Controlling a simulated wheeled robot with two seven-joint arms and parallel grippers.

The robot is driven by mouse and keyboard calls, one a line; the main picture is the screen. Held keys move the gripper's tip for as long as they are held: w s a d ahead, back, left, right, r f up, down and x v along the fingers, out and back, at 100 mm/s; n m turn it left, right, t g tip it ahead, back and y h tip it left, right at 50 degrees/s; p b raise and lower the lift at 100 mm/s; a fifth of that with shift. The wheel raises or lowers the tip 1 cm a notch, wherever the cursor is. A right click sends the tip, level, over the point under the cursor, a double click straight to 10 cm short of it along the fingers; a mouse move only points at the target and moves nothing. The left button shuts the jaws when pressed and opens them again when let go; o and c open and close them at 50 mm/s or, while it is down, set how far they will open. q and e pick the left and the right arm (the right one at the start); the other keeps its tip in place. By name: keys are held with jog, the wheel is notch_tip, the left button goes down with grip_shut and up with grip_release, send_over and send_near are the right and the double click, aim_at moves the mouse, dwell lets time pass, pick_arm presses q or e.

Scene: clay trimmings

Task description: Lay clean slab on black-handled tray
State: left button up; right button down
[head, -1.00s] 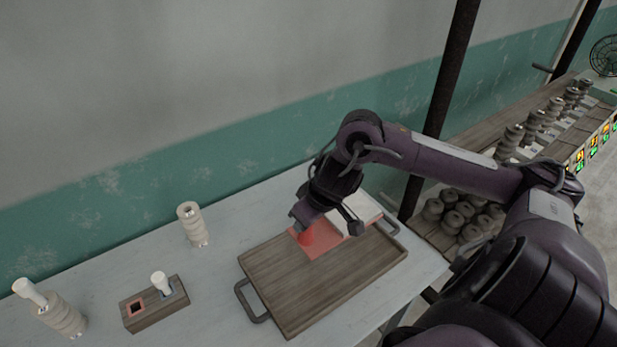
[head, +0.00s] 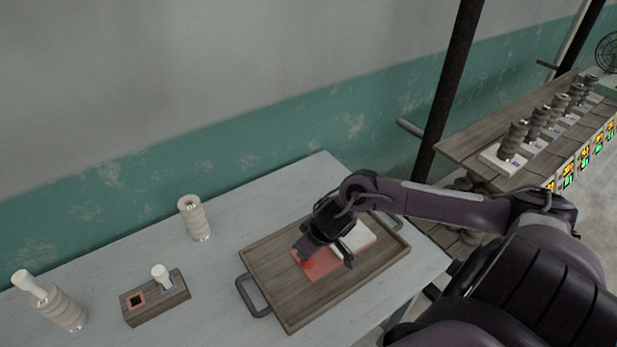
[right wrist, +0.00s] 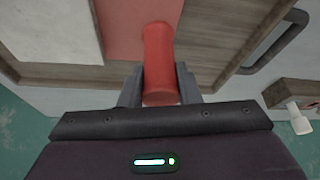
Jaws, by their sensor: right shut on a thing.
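The wooden tray (head: 284,300) with black handles (head: 253,298) lies on the table. A pale slab (head: 357,238) and a flat red piece (head: 320,264) lie side by side over its floor. In the right wrist view the pale slab (right wrist: 45,25) is at the upper left, beside the red piece (right wrist: 125,15). My right gripper (right wrist: 160,90) is shut on an upright red cylindrical grip (right wrist: 160,55) that stands at the red piece. I cannot tell whether the slab touches the tray floor. My left gripper is out of view.
On the table's left stand a ringed pale stack (head: 62,312), a small wooden block with a square hole (head: 155,302) and a white peg (head: 161,276), and a pale ringed column (head: 194,218). A wooden shelf (head: 470,145) with several stacks stands at the right.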

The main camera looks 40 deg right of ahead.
jog(key=c, duration=1.1)
grip_release()
jog(key=shift+f, duration=0.1)
jog(key=shift+o, duration=0.2)
jog(key=shift+r, duration=0.4)
jog(key=p+v, duration=0.5)
jog(key=v, duration=0.6)
jog(key=shift+s+r, duration=0.25)
